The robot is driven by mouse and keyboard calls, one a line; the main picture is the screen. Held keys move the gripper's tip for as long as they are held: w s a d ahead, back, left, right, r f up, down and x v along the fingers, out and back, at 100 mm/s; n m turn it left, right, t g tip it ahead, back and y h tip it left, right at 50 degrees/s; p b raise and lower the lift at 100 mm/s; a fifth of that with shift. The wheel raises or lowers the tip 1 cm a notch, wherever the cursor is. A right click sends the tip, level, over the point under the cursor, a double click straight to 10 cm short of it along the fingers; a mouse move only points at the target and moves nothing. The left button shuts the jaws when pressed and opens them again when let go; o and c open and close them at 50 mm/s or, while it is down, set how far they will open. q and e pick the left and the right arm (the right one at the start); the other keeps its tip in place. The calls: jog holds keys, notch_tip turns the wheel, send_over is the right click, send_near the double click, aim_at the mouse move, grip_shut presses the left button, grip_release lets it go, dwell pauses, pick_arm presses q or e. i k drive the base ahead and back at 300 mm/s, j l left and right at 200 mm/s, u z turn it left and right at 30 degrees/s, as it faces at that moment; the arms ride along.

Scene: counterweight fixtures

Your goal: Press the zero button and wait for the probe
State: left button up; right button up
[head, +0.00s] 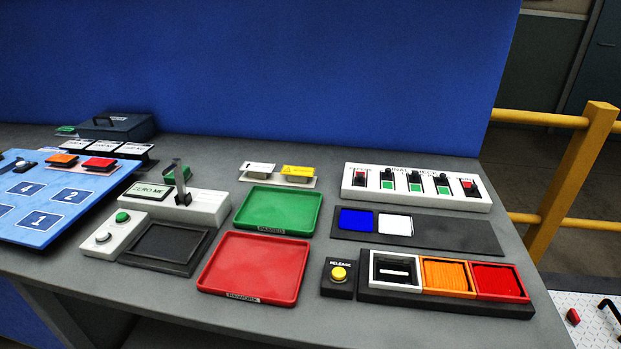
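A white box (116,248) near the front left carries a green button (122,217) and a pale grey button (103,237); I cannot read which is the zero button. Behind it stands a pale gauge unit (205,207) with a display (152,190) that seems to read "ZERO ME". A thin upright probe-like part (179,178) rises from this unit, with a green piece by its top. A dark square plate (165,244) lies in front of the unit and looks empty. Neither of my grippers is in view.
A green tray (279,209) and a red tray (254,267) lie empty right of the unit. A release button box (338,277), a block holder (445,297) and a switch panel (416,188) stand further right. A blue numbered board (50,200) lies left.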

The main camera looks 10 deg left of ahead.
aim_at(102, 235)
jog(key=u, duration=1.25)
